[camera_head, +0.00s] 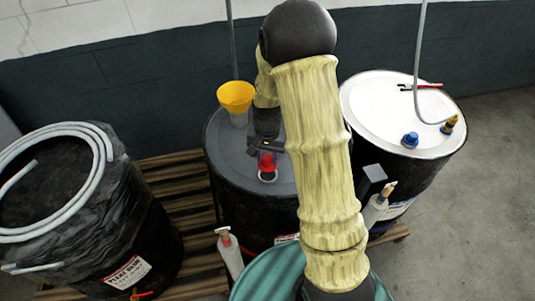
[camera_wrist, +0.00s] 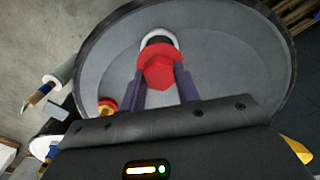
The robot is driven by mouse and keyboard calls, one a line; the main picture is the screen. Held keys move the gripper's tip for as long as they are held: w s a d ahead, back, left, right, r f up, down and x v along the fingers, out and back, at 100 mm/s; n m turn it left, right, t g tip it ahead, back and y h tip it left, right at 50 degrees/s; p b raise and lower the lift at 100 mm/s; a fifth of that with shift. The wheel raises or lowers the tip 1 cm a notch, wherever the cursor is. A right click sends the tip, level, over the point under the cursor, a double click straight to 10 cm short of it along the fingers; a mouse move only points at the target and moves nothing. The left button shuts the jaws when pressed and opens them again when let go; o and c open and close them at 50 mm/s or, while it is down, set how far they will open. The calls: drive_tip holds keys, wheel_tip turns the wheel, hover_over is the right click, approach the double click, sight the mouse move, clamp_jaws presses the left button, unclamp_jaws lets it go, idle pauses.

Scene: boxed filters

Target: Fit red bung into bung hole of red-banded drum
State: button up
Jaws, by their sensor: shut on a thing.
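The red bung (camera_wrist: 163,72) is held between the two dark fingers of my gripper (camera_wrist: 161,85); the head view also shows the bung (camera_head: 267,161) below my gripper (camera_head: 266,148). A white-rimmed bung hole (camera_head: 267,178) is in the grey lid of the middle drum (camera_head: 222,150). In the wrist view, the white rim (camera_wrist: 160,33) shows just beyond the bung, with a dark gap inside it. The bung is at the hole, partly covering it; I cannot tell whether any of it is inside.
A yellow funnel (camera_head: 236,96) stands on the lid's far left. A white-topped drum (camera_head: 375,100) with blue (camera_head: 410,140) and brass fittings stands right. A wrapped drum with a coiled hose (camera_head: 103,150) stands left. A red-and-yellow fitting (camera_wrist: 107,105) is near my gripper's left side.

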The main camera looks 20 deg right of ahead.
sight(267, 165)
drive_tip(key=shift+f+b, duration=0.85)
drive_tip(key=shift+f, duration=0.6)
idle(0.5)
drive_tip(key=shift+f, duration=0.5)
idle(0.4)
drive_tip(key=shift+w+f+b, duration=0.1)
drive_tip(key=shift+b, duration=0.2)
drive_tip(key=shift+a+f, duration=0.1)
drive_tip(key=shift+f, duration=0.05)
drive_tip(key=shift+s, duration=0.2)
drive_tip(key=shift+w+f+b, duration=0.1)
drive_tip(key=shift+f+b, duration=0.45)
